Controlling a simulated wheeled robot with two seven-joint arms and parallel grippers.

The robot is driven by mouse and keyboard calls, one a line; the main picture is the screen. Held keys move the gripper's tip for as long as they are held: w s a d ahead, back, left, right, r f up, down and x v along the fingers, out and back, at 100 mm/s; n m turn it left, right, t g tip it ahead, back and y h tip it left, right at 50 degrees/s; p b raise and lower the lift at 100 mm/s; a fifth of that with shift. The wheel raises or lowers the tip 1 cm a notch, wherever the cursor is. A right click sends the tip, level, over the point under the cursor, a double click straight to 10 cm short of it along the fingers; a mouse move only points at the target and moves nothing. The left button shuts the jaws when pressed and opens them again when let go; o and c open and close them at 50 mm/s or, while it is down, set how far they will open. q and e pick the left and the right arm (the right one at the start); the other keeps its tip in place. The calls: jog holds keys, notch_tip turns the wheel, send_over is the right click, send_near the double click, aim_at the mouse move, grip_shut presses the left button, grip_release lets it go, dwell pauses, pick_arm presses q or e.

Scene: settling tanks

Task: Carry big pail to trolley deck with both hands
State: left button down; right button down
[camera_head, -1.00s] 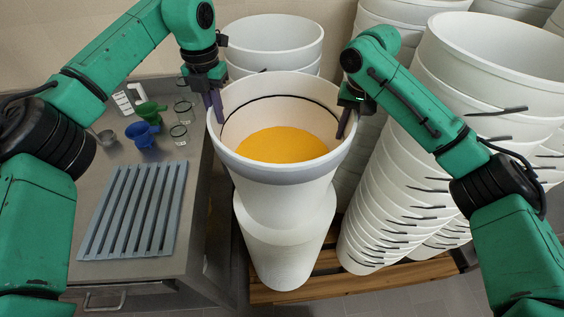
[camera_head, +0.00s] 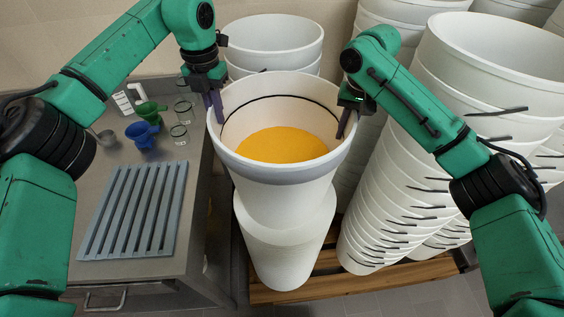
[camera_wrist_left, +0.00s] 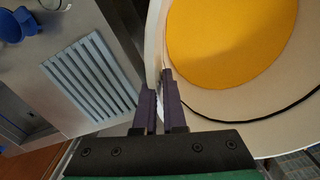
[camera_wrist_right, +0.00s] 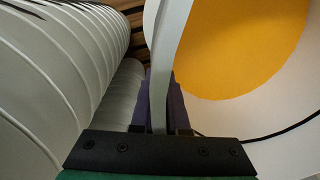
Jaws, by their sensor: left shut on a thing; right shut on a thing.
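The big pail (camera_head: 282,172) is white with a grey band below its rim and yellow-orange contents (camera_head: 282,146). It sits upright, in line above a white pail below it; whether they touch I cannot tell. My left gripper (camera_head: 216,106) is shut on the pail's left rim; in the left wrist view its fingers (camera_wrist_left: 160,98) straddle the wall. My right gripper (camera_head: 341,124) is shut on the right rim, and in the right wrist view its fingers (camera_wrist_right: 160,100) clasp the wall. No trolley deck can be made out in these views.
A metal bench (camera_head: 190,235) with a slatted grey rack (camera_head: 135,210), a blue jug (camera_head: 142,133), a green jug and glassware stands at the left. Tall stacks of white pails (camera_head: 410,185) crowd the right. Another stack (camera_head: 275,40) stands behind. A wooden pallet (camera_head: 310,290) lies below.

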jog(key=shift+r, duration=0.1)
